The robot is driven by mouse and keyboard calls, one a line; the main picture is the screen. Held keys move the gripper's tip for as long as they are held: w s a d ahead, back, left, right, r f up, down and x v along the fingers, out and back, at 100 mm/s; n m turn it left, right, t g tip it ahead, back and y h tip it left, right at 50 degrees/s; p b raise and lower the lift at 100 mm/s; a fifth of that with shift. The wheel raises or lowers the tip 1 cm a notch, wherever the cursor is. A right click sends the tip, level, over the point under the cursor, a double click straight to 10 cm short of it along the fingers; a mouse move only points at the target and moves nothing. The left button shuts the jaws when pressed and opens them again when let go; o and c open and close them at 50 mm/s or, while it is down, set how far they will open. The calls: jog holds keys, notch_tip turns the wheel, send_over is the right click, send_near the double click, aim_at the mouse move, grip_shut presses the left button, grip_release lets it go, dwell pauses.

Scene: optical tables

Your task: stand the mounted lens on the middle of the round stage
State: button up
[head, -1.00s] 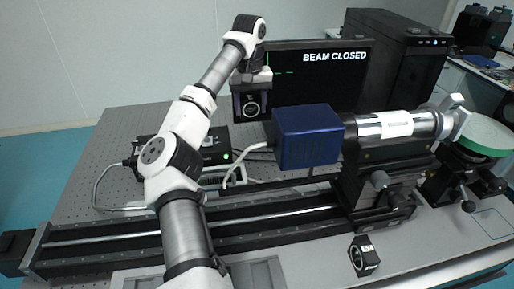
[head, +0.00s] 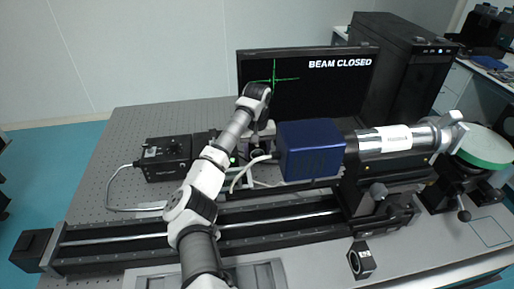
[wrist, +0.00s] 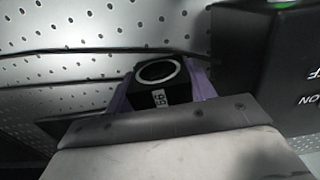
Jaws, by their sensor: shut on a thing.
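My gripper (head: 258,137) is low over the perforated table, left of the blue box, and partly hidden by my arm. It is shut on a small black mounted lens (head: 257,154) with a pale ring. In the wrist view the purple fingers of my gripper (wrist: 163,78) hold the mounted lens (wrist: 160,74) from both sides; its front has a white label. I cannot tell whether it touches the table. The round stage, a green-topped disc (head: 485,146), is at the far right, well away from my gripper, with nothing on it.
The blue box (head: 310,150) and silver tube (head: 395,138) lie between my gripper and the disc. Another black ringed mount (head: 361,259) stands at the front. A black control box (head: 166,159) is at left. A monitor (head: 310,82) reads BEAM CLOSED. Cables loop nearby.

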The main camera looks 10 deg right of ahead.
jog(key=shift+f, duration=0.1)
jog(key=o, duration=1)
jog(key=shift+o, duration=0.5)
